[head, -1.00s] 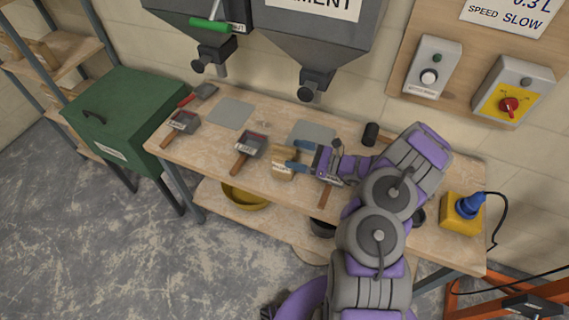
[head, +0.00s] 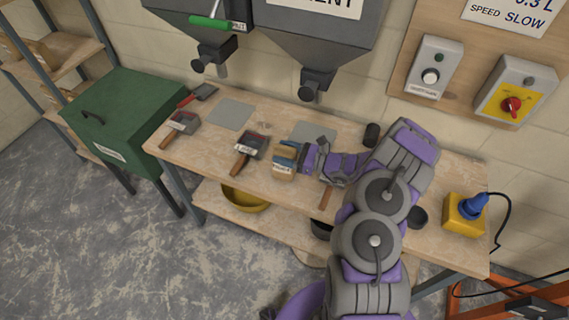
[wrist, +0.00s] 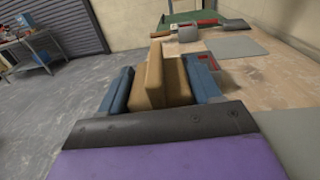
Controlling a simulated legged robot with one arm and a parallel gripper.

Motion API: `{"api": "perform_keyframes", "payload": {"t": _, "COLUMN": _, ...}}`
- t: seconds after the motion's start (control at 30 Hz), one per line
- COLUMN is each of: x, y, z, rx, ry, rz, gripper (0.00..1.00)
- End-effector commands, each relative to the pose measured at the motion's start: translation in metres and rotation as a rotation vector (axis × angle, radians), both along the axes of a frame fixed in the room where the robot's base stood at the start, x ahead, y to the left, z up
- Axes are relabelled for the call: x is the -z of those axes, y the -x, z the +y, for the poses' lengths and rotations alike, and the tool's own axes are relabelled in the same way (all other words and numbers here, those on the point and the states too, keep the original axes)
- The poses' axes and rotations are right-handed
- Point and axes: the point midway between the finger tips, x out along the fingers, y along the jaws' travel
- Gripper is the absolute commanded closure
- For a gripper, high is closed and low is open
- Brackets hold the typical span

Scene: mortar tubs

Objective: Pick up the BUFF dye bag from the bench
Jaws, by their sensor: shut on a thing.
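The tan dye bag (head: 284,172) is at the middle of the bench (head: 385,195), near its front edge. A pale label shows on its front, too small to read surely. My gripper (head: 286,154) is shut on the bag, with its blue fingers on both sides of the upper part. The wrist view shows the tan bag (wrist: 160,80) between the two blue fingers of my gripper (wrist: 161,88). I cannot tell whether the bag's base touches the bench.
A wooden-handled scoop (head: 248,148) lies just left of the bag, another (head: 180,127) further left. Grey plates (head: 231,113) lie behind. Hoppers (head: 318,45) hang above the bench. A yellow box with a blue top (head: 463,213) stands at the right end.

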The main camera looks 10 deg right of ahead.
Motion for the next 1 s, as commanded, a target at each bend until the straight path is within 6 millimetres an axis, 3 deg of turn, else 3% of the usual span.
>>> {"api": "perform_keyframes", "payload": {"t": 0.07, "x": 0.0001, "y": -0.0003, "z": 0.0001, "rx": 0.000, "ry": 0.000, "rz": 0.000, "gripper": 0.55}}
{"api": "perform_keyframes", "payload": {"t": 0.53, "x": 0.0003, "y": -0.0004, "z": 0.0005, "rx": 0.000, "ry": 0.001, "rz": 0.001, "gripper": 1.00}}
{"api": "perform_keyframes", "payload": {"t": 1.0, "x": -0.0004, "y": -0.0004, "z": 0.0006, "rx": 0.000, "ry": 0.000, "rz": 0.000, "gripper": 1.00}}
